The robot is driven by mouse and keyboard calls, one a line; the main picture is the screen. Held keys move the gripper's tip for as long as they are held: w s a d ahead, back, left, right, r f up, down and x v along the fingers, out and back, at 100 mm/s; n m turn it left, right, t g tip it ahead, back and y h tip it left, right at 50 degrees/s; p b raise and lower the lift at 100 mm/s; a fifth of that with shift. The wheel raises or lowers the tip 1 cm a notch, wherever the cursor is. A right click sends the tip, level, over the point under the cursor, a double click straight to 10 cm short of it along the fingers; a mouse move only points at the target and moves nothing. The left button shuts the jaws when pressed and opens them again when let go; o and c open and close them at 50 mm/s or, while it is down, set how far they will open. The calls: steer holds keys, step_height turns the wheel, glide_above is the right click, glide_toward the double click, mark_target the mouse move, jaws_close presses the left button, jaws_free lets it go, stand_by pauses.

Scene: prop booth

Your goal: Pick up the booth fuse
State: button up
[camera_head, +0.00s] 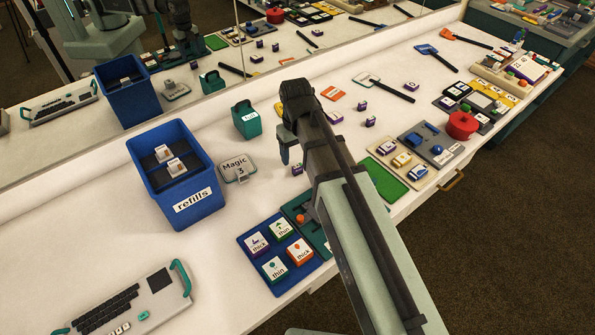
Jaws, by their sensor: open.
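No thing in view is clearly labelled as the booth fuse. Several small purple-and-white blocks lie on the white table: one (297,169) just below my gripper, others (334,117), (361,105) and (370,122) to the right of my arm, and one (411,86) farther right. I cannot tell which, if any, is the fuse. My gripper (288,154) points down near the middle of the table, open, with nothing seen between its fingers. My arm hides part of the gripper and some of the table behind it.
A teal holder (246,120) stands behind. A blue tray (250,242) of thick and thin blocks is in front. A keyboard (120,305) lies front left. A mirror backs the table.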

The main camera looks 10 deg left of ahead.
mark_target(297, 165)
steer(key=shift+s+d+f, duration=0.1)
steer(key=shift+f, duration=2.55)
steer(key=c, duration=1)
